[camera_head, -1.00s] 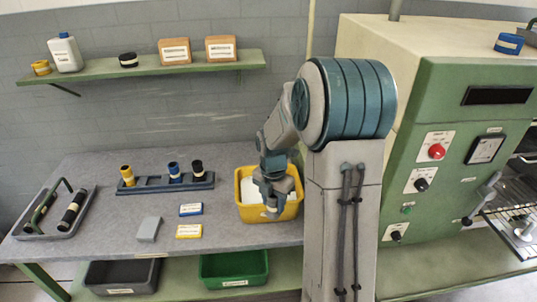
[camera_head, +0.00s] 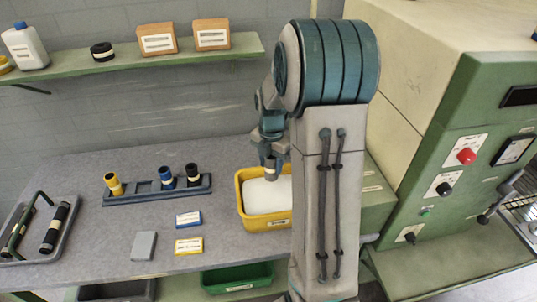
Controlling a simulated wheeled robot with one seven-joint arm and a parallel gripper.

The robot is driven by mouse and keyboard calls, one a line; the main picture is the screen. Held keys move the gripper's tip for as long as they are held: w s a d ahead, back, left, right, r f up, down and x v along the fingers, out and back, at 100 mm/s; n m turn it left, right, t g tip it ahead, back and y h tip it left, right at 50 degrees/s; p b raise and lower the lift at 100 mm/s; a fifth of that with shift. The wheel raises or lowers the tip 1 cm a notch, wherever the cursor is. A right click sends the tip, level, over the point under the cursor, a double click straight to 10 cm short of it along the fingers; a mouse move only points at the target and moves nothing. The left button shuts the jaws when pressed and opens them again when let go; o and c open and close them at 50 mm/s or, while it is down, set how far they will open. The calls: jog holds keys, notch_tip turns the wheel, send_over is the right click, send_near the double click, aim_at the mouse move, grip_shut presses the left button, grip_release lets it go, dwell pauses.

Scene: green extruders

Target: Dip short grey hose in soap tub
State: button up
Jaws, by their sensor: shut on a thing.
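The soap tub (camera_head: 265,225) is a yellow box with white soap inside, on the grey bench just left of my arm. My gripper (camera_head: 271,158) is shut on the short grey hose (camera_head: 270,171), which has a pale band. The hose points down and appears just above the soap, toward the tub's back edge. My arm hides the tub's right end and part of the gripper. The fingers are small and hard to make out.
A blue rack (camera_head: 160,190) holds a yellow, a blue and a black hose, with one empty place. Blue and yellow cards (camera_head: 188,246) and a grey block (camera_head: 143,245) lie in front. A grey tray (camera_head: 35,245) is at left; a green machine (camera_head: 455,180) stands right.

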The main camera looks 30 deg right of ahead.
jog(key=f+b, duration=0.3)
jog(key=f, duration=0.1)
jog(key=f+b, duration=0.2)
jog(key=f, duration=0.2)
jog(key=f+b, duration=0.3)
jog(key=f, duration=0.1)
jog(key=shift+s+d+b, duration=0.2)
jog(key=shift+s+b, duration=0.05)
jog(key=shift+b, duration=0.1)
dwell(0.9)
notch_tip(320, 180, up, 12)
jog(key=p, duration=0.9)
jog(key=shift+r, duration=0.1)
dwell(0.9)
